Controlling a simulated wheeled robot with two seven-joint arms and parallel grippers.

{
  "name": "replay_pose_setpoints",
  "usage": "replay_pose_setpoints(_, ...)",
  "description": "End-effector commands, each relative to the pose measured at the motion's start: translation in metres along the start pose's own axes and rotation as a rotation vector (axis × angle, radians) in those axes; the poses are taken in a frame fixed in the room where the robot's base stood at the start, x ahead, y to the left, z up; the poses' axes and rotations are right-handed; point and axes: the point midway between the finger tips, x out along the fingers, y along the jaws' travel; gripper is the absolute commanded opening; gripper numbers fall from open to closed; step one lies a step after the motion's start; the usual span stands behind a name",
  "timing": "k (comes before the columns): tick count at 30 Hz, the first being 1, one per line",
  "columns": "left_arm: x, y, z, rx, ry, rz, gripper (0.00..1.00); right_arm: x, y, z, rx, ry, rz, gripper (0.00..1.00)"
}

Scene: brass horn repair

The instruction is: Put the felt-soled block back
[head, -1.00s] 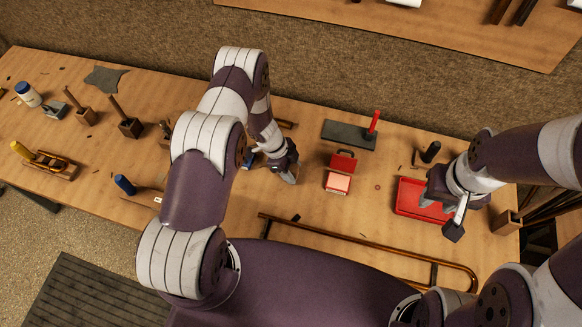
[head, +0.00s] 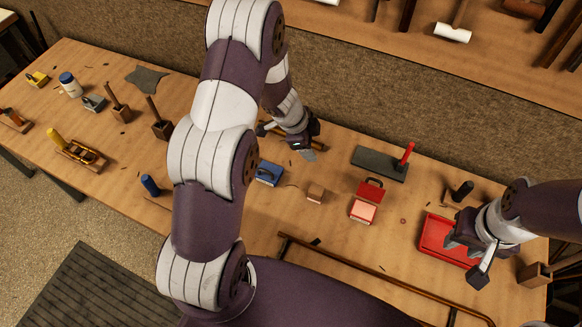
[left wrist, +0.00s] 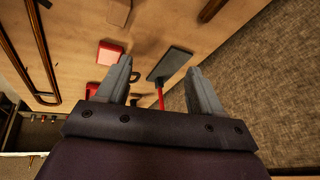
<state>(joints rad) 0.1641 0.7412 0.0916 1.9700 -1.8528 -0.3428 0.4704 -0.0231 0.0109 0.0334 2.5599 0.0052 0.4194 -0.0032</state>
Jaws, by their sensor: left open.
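A small light-brown wooden block (head: 315,194), which looks like the felt-soled block, stands on the bench between a blue block-like item (head: 268,173) and an open red case with a pink pad (head: 364,207). Its underside is hidden.
A dark slab (head: 372,164) with a red-handled tool (head: 404,155) lies at the back. A long brass tube (head: 350,265) runs along the front. Planes (head: 82,152) and mallets stand at the left. Bare bench lies around the block.

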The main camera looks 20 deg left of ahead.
Motion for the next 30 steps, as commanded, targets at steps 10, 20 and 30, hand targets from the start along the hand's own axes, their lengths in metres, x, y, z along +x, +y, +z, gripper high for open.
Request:
replay_pose_setpoints(10, -0.146, 0.071, 0.006, -0.901, -0.289, -0.286, 0.67, 0.0, 0.0, 0.0, 0.0, 0.0, 0.0, 0.39)
replay_pose_setpoints(20, -0.17, 0.154, -0.009, -1.224, -0.325, -0.131, 0.67, 0.0, 0.0, 0.0, 0.0, 0.0, 0.0, 0.39)
replay_pose_setpoints(30, -0.17, 0.153, -0.009, -1.225, -0.324, -0.134, 0.67, 0.0, 0.0, 0.0, 0.0, 0.0, 0.0, 0.39)
